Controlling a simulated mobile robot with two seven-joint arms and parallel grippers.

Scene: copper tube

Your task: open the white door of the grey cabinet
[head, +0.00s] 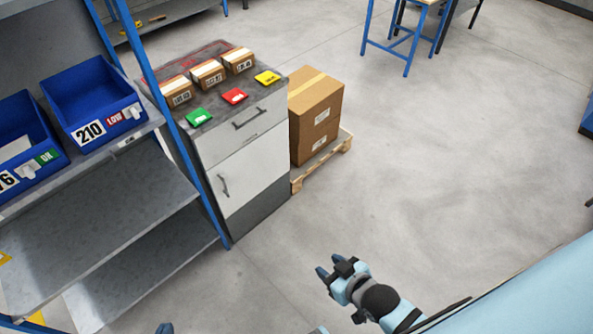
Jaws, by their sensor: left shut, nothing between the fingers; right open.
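The grey cabinet (262,212) stands left of centre in the head view. Its white door (256,170) is closed, flush with the front, with a dark vertical handle (224,185) near its left edge. My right gripper (330,268) is open and empty, below and right of the cabinet in the picture and apart from the door. Only a small dark tip of my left gripper (165,328) shows at the bottom edge, far from the handle; it is shut and the rest is out of frame.
A drawer with its own handle (250,118) sits above the door. Small boxes and coloured pieces lie on the cabinet top. A blue-posted shelf (130,245) with blue bins stands close on the left. A carton (316,112) on a pallet (325,162) stands right. Floor in front is clear.

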